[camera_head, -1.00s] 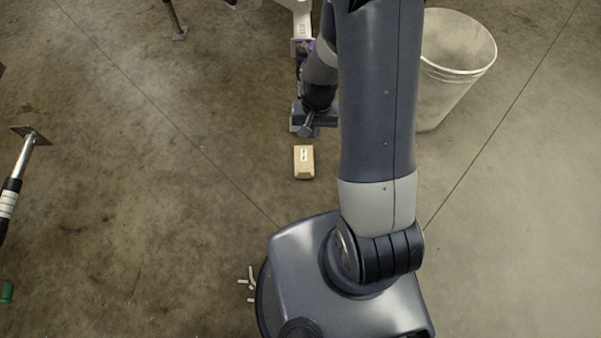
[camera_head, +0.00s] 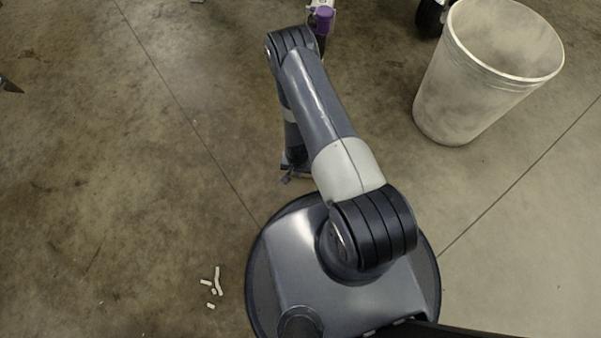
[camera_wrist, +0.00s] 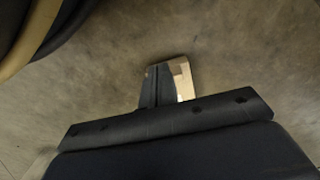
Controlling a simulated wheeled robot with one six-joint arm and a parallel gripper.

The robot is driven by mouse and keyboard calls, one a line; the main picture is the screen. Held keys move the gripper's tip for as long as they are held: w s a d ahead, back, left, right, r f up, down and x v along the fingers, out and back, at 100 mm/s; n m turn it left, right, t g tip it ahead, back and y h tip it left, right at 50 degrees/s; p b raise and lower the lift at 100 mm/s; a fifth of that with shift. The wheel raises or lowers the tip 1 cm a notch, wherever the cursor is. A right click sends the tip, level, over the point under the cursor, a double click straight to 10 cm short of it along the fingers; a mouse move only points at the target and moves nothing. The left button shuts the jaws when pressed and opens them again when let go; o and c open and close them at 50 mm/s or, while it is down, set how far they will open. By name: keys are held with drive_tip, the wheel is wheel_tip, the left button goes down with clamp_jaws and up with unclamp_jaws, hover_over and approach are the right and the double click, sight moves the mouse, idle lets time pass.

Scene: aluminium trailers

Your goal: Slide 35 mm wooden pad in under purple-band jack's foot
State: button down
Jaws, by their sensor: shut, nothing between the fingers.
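The purple-band jack (camera_head: 320,18) is at the top of the head view, its purple band showing just beyond my arm's bend. Its foot is not clearly visible there. The wooden pad (camera_wrist: 184,76) lies on the floor in the wrist view, partly covered by my fingers. In the head view my arm and gripper hide most or all of it. My gripper (camera_wrist: 157,85) is shut with nothing in it, with its tips over or against the pad; contact cannot be told. It is low in the head view (camera_head: 291,174), close to my base.
A large whitish bin (camera_head: 480,75) stands at the upper right, with a dark wheel (camera_head: 432,17) behind it. Several small pale pieces (camera_head: 214,283) lie on the floor left of my base. The concrete floor at the left is mostly clear.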

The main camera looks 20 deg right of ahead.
wheel_tip(320, 180, down, 12)
drive_tip(key=b, duration=0.4)
drive_tip(key=shift+s+r, duration=0.1)
drive_tip(key=shift+r, duration=0.15)
drive_tip(key=shift+w+d+r+b, duration=0.15)
drive_tip(key=shift+w+d, duration=0.2)
drive_tip(key=shift+w, duration=0.25)
drive_tip(key=shift+w+d+r+b, duration=0.15)
drive_tip(key=shift+w+d, duration=0.15)
drive_tip(key=shift+w, duration=0.3)
drive_tip(key=shift+w+d, duration=0.3)
drive_tip(key=shift+w, duration=0.3)
